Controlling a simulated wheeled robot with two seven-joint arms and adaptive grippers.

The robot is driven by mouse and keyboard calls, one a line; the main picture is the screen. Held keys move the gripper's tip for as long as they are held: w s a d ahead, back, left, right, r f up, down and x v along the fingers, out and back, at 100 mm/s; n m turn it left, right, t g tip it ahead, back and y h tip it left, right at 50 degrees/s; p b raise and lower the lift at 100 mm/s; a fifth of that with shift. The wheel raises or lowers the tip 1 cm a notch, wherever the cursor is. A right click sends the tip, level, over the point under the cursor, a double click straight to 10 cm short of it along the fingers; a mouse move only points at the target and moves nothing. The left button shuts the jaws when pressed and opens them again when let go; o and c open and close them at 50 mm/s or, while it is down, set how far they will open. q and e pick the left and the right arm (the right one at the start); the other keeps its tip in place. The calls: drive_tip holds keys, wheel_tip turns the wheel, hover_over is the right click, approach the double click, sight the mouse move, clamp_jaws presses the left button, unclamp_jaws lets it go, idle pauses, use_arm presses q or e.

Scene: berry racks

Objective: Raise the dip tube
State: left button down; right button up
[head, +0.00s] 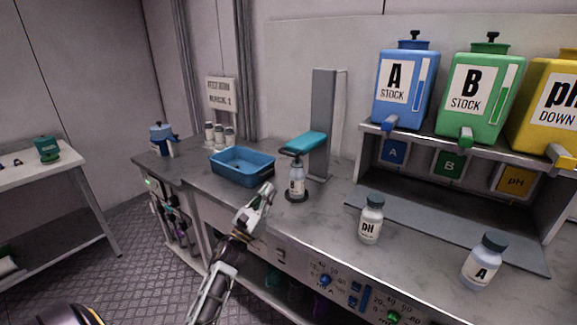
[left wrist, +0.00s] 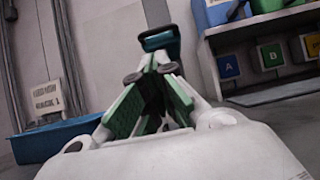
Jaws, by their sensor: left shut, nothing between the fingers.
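A grey upright stand (head: 323,120) on the bench carries a teal lever head (head: 305,142). A small labelled bottle (head: 297,176) stands upright below the head on a dark round base. I cannot make out a separate dip tube; any tube there is too small or hidden. My left gripper (head: 268,189) is shut and empty, in front of and left of the bottle, apart from it. In the left wrist view my fingers (left wrist: 151,72) have green inner sides, and the teal head (left wrist: 160,40) shows just beyond their tips. My right gripper is not in view.
A blue tray (head: 243,178) sits left of the stand, with several small white bottles behind it. A pH bottle (head: 371,220) and an A bottle (head: 485,262) stand on the right. Stock tanks (head: 405,85) sit on a shelf behind. Bench between stand and pH bottle is clear.

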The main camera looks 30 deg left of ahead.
use_arm(q)
drive_tip(key=shift+r, duration=0.1)
drive_tip(key=shift+w, duration=0.2)
drive_tip(key=p+x, duration=0.1)
drive_tip(key=x, duration=0.8)
drive_tip(key=shift+w+r, duration=0.25)
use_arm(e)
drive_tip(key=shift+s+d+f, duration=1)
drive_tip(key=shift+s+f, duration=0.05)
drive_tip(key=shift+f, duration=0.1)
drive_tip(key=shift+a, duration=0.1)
